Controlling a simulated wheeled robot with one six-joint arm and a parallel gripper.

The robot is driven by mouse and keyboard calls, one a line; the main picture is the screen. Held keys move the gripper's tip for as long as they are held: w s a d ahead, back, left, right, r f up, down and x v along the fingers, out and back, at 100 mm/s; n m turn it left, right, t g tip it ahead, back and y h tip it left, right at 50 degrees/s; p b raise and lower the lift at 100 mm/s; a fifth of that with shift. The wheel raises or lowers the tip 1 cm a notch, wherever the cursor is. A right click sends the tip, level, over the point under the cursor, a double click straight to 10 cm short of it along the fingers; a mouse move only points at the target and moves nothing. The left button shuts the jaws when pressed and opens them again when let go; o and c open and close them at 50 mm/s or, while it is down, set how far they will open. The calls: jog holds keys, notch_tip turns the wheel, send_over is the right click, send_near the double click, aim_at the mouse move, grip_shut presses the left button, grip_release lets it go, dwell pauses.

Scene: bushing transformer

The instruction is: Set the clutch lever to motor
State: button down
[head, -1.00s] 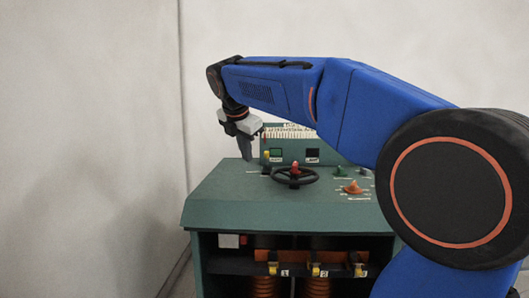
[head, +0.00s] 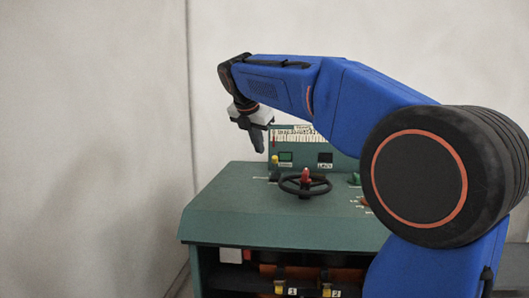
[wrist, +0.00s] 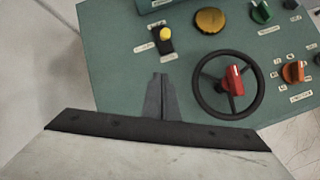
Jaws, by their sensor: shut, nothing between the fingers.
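A small lever with a yellow knob (wrist: 166,34) on a black base stands on the green console top, left of the handwheel, in the wrist view. It looks like the clutch lever, but its label is too small to read. The yellow knob also shows in the head view (head: 275,159), beside my gripper. My gripper (wrist: 161,76) is shut and empty, its fingers pointing toward the lever base, apart from it in the wrist view. In the head view my gripper (head: 261,150) hangs above the console's far left part.
A black handwheel (wrist: 228,85) with a red handle (wrist: 233,80) is right of my fingers. The console's left top (head: 225,200) is clear.

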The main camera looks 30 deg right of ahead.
aim_at(275, 166)
jog(key=x, duration=0.8)
jog(key=shift+w+d+f, duration=0.1)
jog(key=shift+f, duration=0.25)
jog(key=d, duration=0.1)
jog(key=w, duration=0.1)
jog(key=d, duration=0.1)
jog(key=shift+w+d+r, duration=0.2)
jog(key=shift+d+r, duration=0.05)
jog(key=shift+d, duration=0.05)
jog(key=shift+w+d+r, duration=0.2)
jog(key=shift+w+d, duration=0.1)
jog(key=shift+d, duration=0.2)
jog(key=shift+w+r, duration=0.1)
